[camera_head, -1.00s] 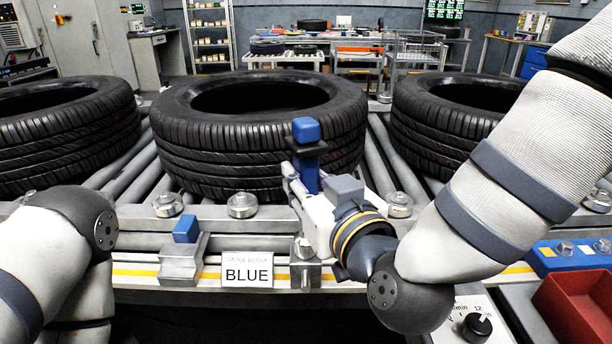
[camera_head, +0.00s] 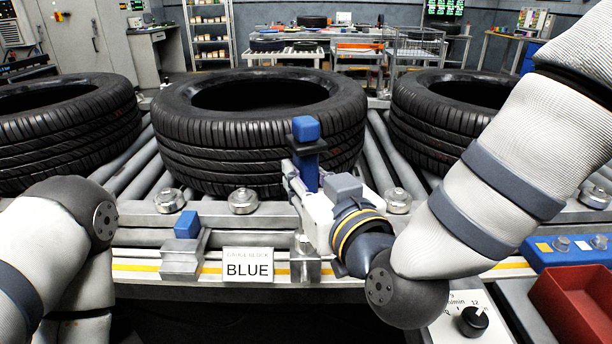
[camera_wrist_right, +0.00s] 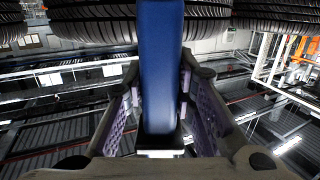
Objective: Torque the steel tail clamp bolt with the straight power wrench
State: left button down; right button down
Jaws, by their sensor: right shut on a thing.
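My right gripper (camera_head: 300,180) is shut on the blue straight power wrench (camera_head: 306,130), which stands upright in front of the middle tyre. The wrench also fills the middle of the right wrist view (camera_wrist_right: 161,60), between the fingers. Its lower end is hidden behind my gripper. A small steel block with a bolt head (camera_head: 303,244), apparently the tail clamp bolt, sits on the front rail just below my right gripper. I cannot tell whether the wrench touches any bolt. My left arm comes in at the left; its gripper is out of view.
Several tyres (camera_head: 260,130) lie on the roller conveyor behind. At the right are a blue bolt holder (camera_head: 565,256), a red bin (camera_head: 572,300) and a dial panel (camera_head: 472,318).

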jog(key=shift+f, duration=0.25)
jog(key=shift+r, duration=0.1)
